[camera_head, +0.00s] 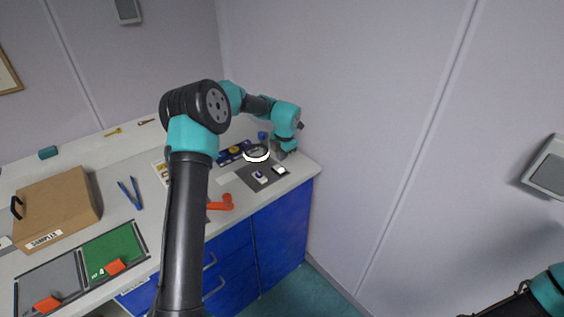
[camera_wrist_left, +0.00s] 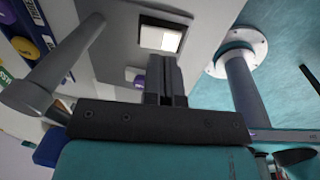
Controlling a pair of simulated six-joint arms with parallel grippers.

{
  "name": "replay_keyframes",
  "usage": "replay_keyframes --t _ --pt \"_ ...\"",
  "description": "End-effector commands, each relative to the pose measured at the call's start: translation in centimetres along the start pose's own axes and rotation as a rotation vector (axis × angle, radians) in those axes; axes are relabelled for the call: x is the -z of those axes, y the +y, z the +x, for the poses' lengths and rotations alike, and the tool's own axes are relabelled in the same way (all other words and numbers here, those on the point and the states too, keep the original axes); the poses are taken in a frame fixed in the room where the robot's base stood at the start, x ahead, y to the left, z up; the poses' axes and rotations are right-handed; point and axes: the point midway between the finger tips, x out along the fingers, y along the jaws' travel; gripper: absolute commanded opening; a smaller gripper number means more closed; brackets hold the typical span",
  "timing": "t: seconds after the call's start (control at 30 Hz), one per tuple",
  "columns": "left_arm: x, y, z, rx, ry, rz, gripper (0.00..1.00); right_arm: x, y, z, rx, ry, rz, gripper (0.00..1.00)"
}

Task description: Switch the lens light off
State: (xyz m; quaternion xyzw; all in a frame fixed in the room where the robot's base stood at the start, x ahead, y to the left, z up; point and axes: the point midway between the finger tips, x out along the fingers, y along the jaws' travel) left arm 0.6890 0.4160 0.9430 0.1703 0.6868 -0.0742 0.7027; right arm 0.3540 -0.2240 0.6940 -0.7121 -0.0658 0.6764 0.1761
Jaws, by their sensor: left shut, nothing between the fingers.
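The lens light shows in the head view as a bright white ring (camera_head: 256,153) around a lens, above the bench's far right corner; the ring looks lit. My left gripper (camera_head: 280,153) is just right of it, over the bench. In the left wrist view the left gripper's fingers (camera_wrist_left: 172,68) are shut and empty. A small box with a bright white top (camera_head: 279,170) sits on the bench below the gripper; it also shows just beyond the fingertips in the left wrist view (camera_wrist_left: 160,39). I cannot tell whether they touch it. I cannot identify the light's switch with certainty.
A dark grey mat (camera_head: 247,176) holds a small white and purple item (camera_head: 261,177). The wall stands close behind the corner.

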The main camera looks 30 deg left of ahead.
Motion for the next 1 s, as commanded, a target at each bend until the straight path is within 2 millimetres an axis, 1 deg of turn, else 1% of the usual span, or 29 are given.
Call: replay_keyframes --t 0.03,0.3,0.4,0.5,0.67,0.93,1.0 --pt "-0.1 0.0 -1.1 -0.003 -0.004 0.000 0.00 0.0 0.0 0.0 0.000 0.000 0.000 0.43" --pt "-0.1 0.0 -6.3 -0.002 -0.004 0.000 0.00 0.0 0.0 0.0 0.000 0.000 0.000 0.43" --pt "-0.1 -0.1 -7.8 -0.001 -0.003 0.001 0.00 0.0 0.0 0.0 0.000 0.000 0.000 0.43" --pt "-0.1 0.0 -8.8 -0.001 -0.002 0.001 0.00 0.0 0.0 0.0 0.000 0.000 0.000 0.43" --pt "0.0 0.0 -9.5 -0.001 -0.001 0.001 0.00 0.0 0.0 0.0 0.000 0.000 0.000 0.43" --pt "0.0 0.0 -9.5 -0.001 -0.001 0.001 0.00 0.0 0.0 0.0 0.000 0.000 0.000 0.43" --pt "-0.1 0.5 -9.4 -0.001 -0.001 0.000 0.00 0.0 0.0 0.0 0.000 0.000 0.000 0.43"
